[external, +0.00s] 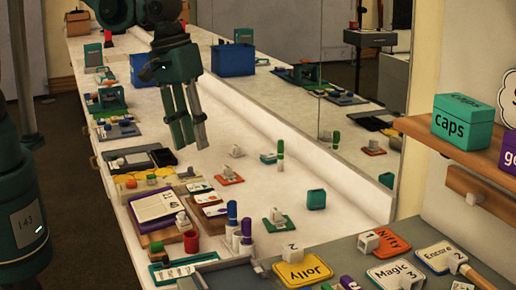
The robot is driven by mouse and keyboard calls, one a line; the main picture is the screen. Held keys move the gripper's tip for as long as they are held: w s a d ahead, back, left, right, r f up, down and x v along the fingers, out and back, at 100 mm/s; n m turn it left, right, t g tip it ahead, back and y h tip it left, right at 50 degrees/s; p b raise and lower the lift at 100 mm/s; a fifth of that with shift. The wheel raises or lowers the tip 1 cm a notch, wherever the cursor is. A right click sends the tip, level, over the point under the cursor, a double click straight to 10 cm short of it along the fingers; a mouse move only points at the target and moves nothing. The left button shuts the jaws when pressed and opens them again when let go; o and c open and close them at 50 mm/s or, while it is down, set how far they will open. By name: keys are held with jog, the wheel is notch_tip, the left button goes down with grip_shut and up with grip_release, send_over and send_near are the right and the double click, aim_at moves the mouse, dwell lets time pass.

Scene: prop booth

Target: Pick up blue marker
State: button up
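A blue-capped marker (232,211) with a white body stands upright near the front of the white counter. A purple-capped marker (246,231) stands close by on its right. My gripper (190,146) hangs above the counter, farther back and to the left of the blue marker. Its two fingers point down and are apart, with nothing seen between them.
A grey board (340,262) with colored cards lies in front. A blue bin (234,60) is at the back. The mirror repeats several things.

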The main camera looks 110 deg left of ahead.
aim_at(233, 201)
jog(key=w+a+f+n, duration=0.1)
jog(key=w+a+f, duration=0.1)
jog(key=f, duration=0.1)
jog(key=w+a+f+n+g, duration=0.1)
jog(key=w+a+f+n, duration=0.1)
jog(key=f, duration=0.2)
jog(key=w+a+f+n+g, duration=0.1)
jog(key=w+a+f+n, duration=0.1)
jog(key=f, duration=0.2)
jog(key=shift+w+a+f+n, duration=0.25)
jog(key=shift+a+f+n, duration=0.1)
jog(key=shift+f+n, duration=0.25)
jog(key=shift+f, duration=0.2)
jog(key=shift+f, duration=1.15)
jog(key=shift+f, duration=0.15)
jog(key=shift+f, duration=2.45)
